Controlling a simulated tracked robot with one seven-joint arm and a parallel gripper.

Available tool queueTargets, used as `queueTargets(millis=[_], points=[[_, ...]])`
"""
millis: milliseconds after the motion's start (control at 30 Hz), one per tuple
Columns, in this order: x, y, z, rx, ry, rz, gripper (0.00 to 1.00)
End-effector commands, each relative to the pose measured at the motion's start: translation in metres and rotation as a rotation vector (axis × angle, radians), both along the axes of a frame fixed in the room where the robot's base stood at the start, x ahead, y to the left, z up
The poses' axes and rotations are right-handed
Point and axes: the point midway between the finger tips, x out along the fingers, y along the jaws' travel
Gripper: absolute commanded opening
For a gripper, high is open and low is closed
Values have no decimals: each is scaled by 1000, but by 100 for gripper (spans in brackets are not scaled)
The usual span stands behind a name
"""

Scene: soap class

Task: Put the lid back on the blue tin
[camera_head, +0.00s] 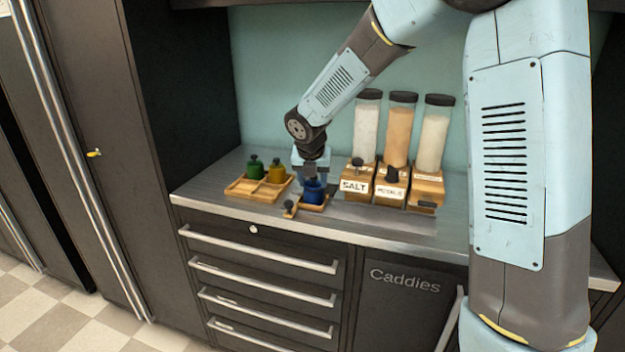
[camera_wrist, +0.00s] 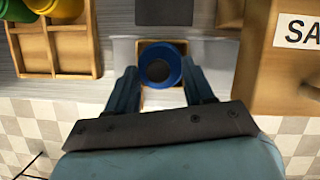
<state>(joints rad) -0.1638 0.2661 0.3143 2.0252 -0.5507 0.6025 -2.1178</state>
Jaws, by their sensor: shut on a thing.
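The blue tin (camera_head: 315,193) stands upright in a small wooden tray (camera_head: 312,207) on the counter. My gripper (camera_head: 313,178) points straight down over it, its fingers at the tin's top. In the wrist view the two fingers flank the round blue tin (camera_wrist: 173,55), one on each side, shut on it. A dark round spot shows in the middle of the blue ring; I cannot tell whether it is a knob or the tin's inside. A small dark knob-like thing (camera_head: 289,205) is at the tray's left end; I cannot tell if it is the lid.
A wooden tray (camera_head: 245,190) with a green tin (camera_head: 255,170) and a yellow tin (camera_head: 276,175) stands to the left. Several dispensers on wooden bases, one labelled SALT (camera_head: 355,187), stand close on the right. The counter's front edge is near.

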Motion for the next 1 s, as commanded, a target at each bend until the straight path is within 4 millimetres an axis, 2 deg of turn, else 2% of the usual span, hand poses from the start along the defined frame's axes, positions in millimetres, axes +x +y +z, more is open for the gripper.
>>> queueTargets(millis=[300,333,600,767,967,1000], points=[[0,0,0,0,0,0,24],[0,0,0,0,0,0,55],[0,0,0,0,0,0,81],[0,0,0,0,0,0,82],[0,0,0,0,0,0,100],[0,0,0,0,0,0,100]])
